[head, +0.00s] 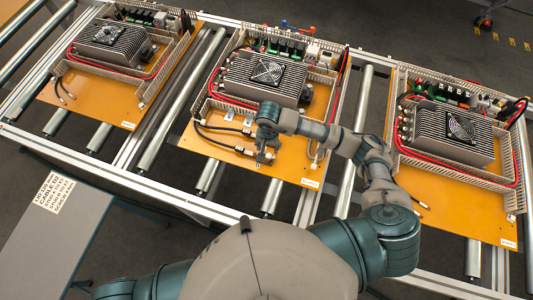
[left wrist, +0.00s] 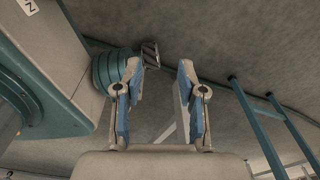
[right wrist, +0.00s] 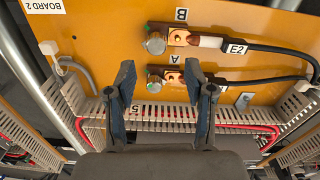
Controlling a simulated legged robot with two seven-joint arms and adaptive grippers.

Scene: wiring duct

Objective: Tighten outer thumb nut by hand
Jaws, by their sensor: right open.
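On the middle board, two studs with metal nuts show in the right wrist view. One nut (right wrist: 155,43) sits by label B, with the lug of a black cable marked E2 (right wrist: 238,46) beside it. The other nut (right wrist: 155,82) sits by label A, with a second black cable (right wrist: 245,84) running to it. My right gripper (right wrist: 159,76) is open. Its fingertips stand either side of the A nut in the picture; I see no contact. In the head view it is over the board's front part (head: 264,156). My left gripper (left wrist: 158,75) is open and empty, over the floor.
A slotted wiring duct (right wrist: 230,120) with red wires lies below the A nut in the right wrist view. A finned grey unit (head: 264,77) stands behind my right gripper. Similar boards lie left (head: 100,95) and right (head: 450,195) on the roller conveyor.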

